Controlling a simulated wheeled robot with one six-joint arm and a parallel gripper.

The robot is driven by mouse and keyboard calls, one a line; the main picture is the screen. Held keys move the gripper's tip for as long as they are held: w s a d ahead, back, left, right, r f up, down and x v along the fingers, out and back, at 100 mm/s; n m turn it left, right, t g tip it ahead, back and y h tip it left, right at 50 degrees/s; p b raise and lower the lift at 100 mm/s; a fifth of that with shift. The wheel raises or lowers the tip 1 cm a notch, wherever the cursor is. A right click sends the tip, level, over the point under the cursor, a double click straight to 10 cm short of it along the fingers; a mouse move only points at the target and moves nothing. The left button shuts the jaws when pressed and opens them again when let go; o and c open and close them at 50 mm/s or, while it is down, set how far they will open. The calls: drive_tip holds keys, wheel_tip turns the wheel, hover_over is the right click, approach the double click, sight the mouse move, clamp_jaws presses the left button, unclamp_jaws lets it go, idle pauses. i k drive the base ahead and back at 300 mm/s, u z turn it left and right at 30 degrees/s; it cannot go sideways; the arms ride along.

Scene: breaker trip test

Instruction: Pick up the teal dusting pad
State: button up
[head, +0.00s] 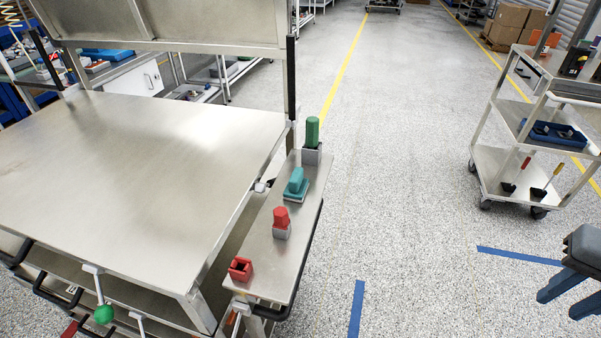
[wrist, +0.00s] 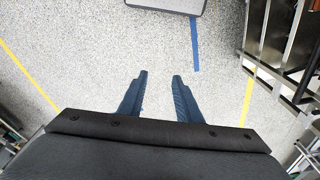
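The teal dusting pad (head: 296,184) sits on the narrow metal side shelf (head: 262,252) beside the large steel table in the head view. It has a raised teal grip on a flat base. It stands between a green-topped block and a red-topped block. My gripper (head: 563,289) shows at the lower right edge of the head view, over the floor and well away from the shelf. In the wrist view my gripper (wrist: 160,76) has its two blue fingers apart, with only floor between them. The pad is not seen in the wrist view.
On the same shelf stand a green cylinder on a grey block (head: 312,134), a red-topped piece (head: 281,220) and a red hollow square (head: 240,268). The steel table (head: 130,170) is bare. A wheeled cart (head: 515,172) stands at right. Open floor lies between.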

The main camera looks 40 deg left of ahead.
sight(295, 190)
drive_tip(key=u, duration=0.55)
drive_tip(key=i, duration=0.85)
drive_tip(key=u, duration=0.7)
